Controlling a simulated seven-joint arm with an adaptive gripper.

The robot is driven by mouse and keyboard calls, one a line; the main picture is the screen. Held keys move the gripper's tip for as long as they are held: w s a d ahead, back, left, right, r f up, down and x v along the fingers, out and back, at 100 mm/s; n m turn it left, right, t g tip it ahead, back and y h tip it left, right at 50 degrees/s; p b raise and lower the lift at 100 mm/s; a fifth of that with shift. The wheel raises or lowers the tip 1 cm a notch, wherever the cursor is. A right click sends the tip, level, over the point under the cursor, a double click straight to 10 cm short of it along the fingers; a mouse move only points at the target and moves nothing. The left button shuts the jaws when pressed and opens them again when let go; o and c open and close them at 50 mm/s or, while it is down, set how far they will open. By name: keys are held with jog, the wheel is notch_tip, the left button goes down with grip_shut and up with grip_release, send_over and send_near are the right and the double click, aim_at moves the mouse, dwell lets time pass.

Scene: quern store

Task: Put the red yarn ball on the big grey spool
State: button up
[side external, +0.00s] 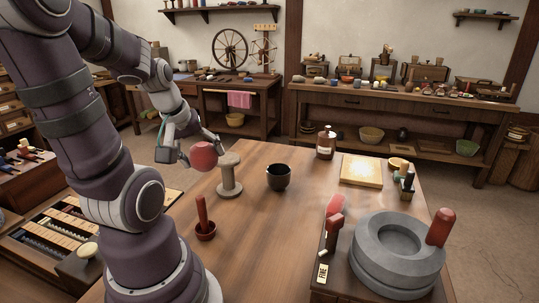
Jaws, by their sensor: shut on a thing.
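The red yarn ball (204,157) is held at my gripper (190,149), which is shut on it. The ball is above the table, just left of the top of the big grey spool (230,177) in this view. The spool stands upright on the table, pale grey with a wide flat top and a wide round base. The ball's edge comes close to the spool's top disc; I cannot tell whether they touch. Part of the gripper's grip on the ball is hidden from this side.
A dark bowl (279,177) stands right of the spool. A red upright stick in a small dish (205,231) is in front. A grey stone quern (396,250) fills the front right. The middle of the table is clear.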

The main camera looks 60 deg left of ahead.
send_over(229, 155)
jog(key=s+d, duration=0.1)
jog(key=shift+s+f, duration=0.15)
jog(key=shift+f, duration=2.3)
jog(key=shift+f, duration=0.2)
jog(key=o, duration=1.1)
jog(key=shift+o, duration=0.2)
